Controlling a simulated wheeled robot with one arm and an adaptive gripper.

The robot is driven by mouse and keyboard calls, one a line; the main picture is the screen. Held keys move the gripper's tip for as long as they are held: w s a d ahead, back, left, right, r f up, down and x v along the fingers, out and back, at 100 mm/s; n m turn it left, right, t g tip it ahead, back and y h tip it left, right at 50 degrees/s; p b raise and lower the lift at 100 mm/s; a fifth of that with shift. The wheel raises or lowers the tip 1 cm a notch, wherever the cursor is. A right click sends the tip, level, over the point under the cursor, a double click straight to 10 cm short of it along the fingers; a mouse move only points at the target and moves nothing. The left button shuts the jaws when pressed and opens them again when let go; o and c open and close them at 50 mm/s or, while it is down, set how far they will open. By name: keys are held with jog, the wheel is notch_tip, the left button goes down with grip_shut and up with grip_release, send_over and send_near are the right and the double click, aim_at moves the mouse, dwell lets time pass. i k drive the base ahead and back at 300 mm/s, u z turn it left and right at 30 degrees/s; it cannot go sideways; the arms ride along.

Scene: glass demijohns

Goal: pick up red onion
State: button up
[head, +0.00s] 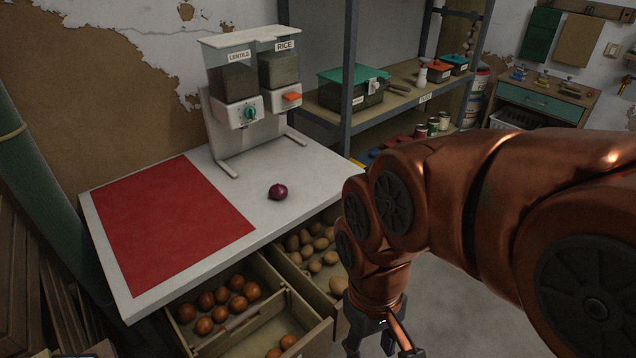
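The red onion (278,192) is small, round and dark purple. It sits on the white tabletop (262,219), to the right of a red mat and near the front edge. My gripper (383,350) is at the bottom of the view, below and to the right of the onion and well apart from it. Its dark fingers point down and are cut off by the lower frame edge, so its opening and anything between the fingers cannot be made out.
A red mat (165,222) covers the table's left side. A lentils and rice dispenser (243,135) stands behind the onion. Open drawers (262,322) below the front edge hold onions and potatoes (316,266). A metal shelf (348,85) rises at the back right.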

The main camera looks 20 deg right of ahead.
aim_at(278, 192)
jog(key=u, duration=3.85)
jog(key=k, duration=1.75)
jog(key=z, duration=0.85)
